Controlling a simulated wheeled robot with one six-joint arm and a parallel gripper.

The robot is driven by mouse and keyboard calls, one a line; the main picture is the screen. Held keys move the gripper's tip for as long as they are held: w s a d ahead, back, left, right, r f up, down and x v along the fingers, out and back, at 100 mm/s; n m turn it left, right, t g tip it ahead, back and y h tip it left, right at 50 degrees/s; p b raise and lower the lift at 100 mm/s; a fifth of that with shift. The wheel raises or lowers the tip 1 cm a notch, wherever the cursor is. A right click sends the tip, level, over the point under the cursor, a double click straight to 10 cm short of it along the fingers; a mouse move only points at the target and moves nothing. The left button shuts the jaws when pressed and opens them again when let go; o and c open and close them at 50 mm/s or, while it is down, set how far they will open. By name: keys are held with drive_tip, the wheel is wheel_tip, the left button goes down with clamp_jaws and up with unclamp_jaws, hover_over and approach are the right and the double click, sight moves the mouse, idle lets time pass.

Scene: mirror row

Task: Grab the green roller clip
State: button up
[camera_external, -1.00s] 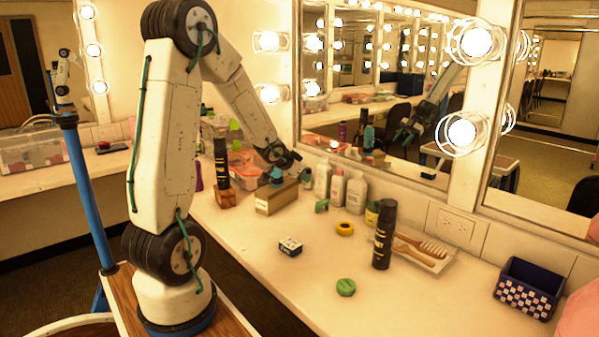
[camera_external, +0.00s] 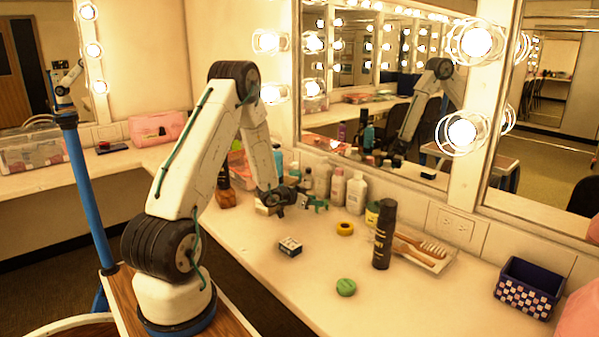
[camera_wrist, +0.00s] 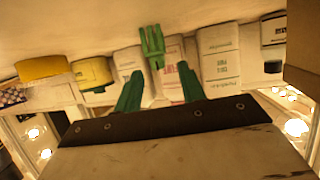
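The green roller clip (camera_wrist: 152,45) shows in the wrist view, upright in the picture and just beyond my gripper, with white bottles around it. In the external view the green clip (camera_external: 319,203) is on the counter by the bottles, close to my gripper (camera_external: 306,203). In the wrist view my gripper (camera_wrist: 160,68) has its two green fingers spread, with a gap between the tips. The clip's lower end in the picture reaches toward that gap. I cannot tell whether a finger touches it.
White bottles (camera_external: 337,186) stand behind the clip, with a cardboard box (camera_external: 268,207) to the left. The front counter middle is mostly clear.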

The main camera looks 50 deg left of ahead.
drive_tip(key=shift+x, duration=1.45)
drive_tip(key=shift+s, duration=0.1)
clamp_jaws()
